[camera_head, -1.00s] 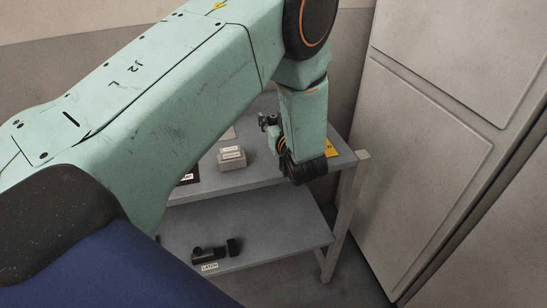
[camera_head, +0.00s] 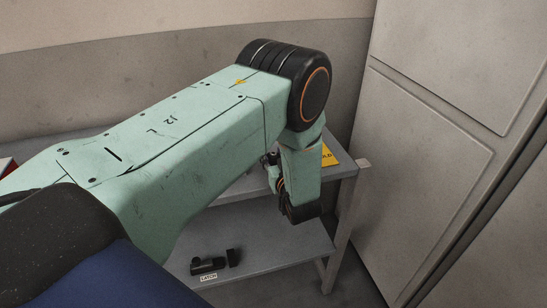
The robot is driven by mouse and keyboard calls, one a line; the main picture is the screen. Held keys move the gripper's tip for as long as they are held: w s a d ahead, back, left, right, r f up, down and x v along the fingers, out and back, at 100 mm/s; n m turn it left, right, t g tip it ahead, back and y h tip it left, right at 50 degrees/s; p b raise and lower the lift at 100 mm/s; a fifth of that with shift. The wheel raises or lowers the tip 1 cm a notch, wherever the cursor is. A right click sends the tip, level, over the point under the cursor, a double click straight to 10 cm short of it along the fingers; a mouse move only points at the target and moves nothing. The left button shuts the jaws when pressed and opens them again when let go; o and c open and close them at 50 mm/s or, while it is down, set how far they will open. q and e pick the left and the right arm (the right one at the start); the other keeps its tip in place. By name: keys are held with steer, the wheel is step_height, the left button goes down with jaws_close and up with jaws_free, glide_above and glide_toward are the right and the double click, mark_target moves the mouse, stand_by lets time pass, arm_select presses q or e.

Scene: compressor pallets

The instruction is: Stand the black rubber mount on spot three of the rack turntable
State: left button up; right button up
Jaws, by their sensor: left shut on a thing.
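My left gripper (camera_head: 270,160) shows only in part, behind my left arm, over the right end of the rack's upper shelf. It is shut on a small dark thing that is mostly hidden; I cannot tell whether it is the black rubber mount. The turntable and its spots are not in view, and most of the upper shelf is hidden by my arm. My right gripper is not in view.
The grey rack (camera_head: 341,235) has a lower shelf holding a black latch-like part (camera_head: 207,265) and a small black block (camera_head: 234,258), by a "LATCH" label (camera_head: 209,278). A yellow label (camera_head: 328,157) lies at the upper shelf's right end. Pale cabinet doors (camera_head: 440,150) stand at right.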

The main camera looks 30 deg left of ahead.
arm_select(q)
steer(key=shift+f, duration=0.1)
steer(key=shift+f, duration=0.15)
steer(key=o, duration=1.2)
steer(key=shift+c, duration=0.2)
